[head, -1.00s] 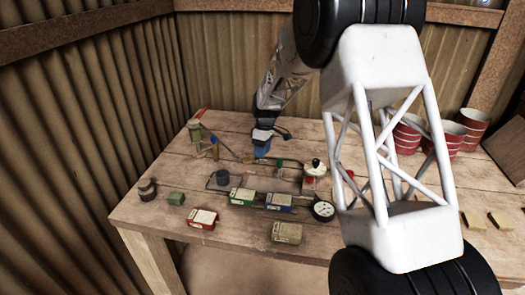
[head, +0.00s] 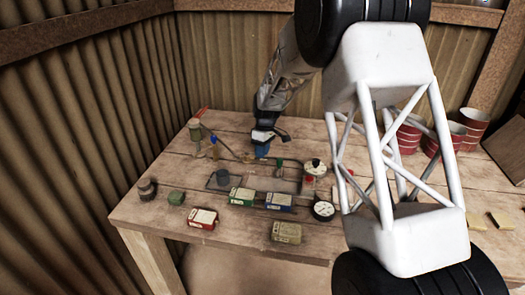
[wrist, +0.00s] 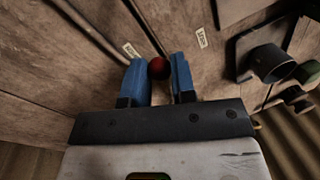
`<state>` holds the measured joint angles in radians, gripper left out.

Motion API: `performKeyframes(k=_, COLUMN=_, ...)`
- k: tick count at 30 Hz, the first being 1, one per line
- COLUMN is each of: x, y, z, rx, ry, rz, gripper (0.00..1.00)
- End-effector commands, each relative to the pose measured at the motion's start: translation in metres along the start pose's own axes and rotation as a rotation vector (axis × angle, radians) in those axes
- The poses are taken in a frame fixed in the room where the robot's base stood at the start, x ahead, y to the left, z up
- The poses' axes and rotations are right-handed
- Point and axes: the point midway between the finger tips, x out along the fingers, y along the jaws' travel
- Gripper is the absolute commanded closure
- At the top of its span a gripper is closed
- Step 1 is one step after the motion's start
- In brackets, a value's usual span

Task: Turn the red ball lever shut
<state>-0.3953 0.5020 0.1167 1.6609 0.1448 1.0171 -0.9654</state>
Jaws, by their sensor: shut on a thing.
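The red ball (wrist: 158,68) of the lever sits between the two blue fingers of my gripper (wrist: 160,64) in the wrist view. The fingers are shut on it, one on each side. In the head view my gripper (head: 262,151) is low over the far middle of the bench, and the ball cannot be made out there. Two small white labels lie on the wood near the fingertips in the wrist view, the left label (wrist: 131,51) and the right label (wrist: 201,38). The lever's arm is mostly hidden by the ball and fingers.
Small boxes, including a red-and-white box (head: 202,218) and a tan box (head: 286,232), lie toward the bench's front. A round gauge (head: 323,210) stands right of them. Red-and-white cups (head: 472,128) stand at the back right. A corrugated wall (head: 70,150) bounds the left.

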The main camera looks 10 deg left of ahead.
Motion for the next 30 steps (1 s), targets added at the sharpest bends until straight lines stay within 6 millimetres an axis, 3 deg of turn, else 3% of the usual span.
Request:
performKeyframes(k=16, x=0.005, y=-0.028, z=0.001, rx=0.436, ry=0.087, rz=0.002, gripper=1.0)
performKeyframes(k=30, x=0.009, y=-0.052, z=-0.011, rx=0.875, ry=0.174, rz=0.001, gripper=1.0)
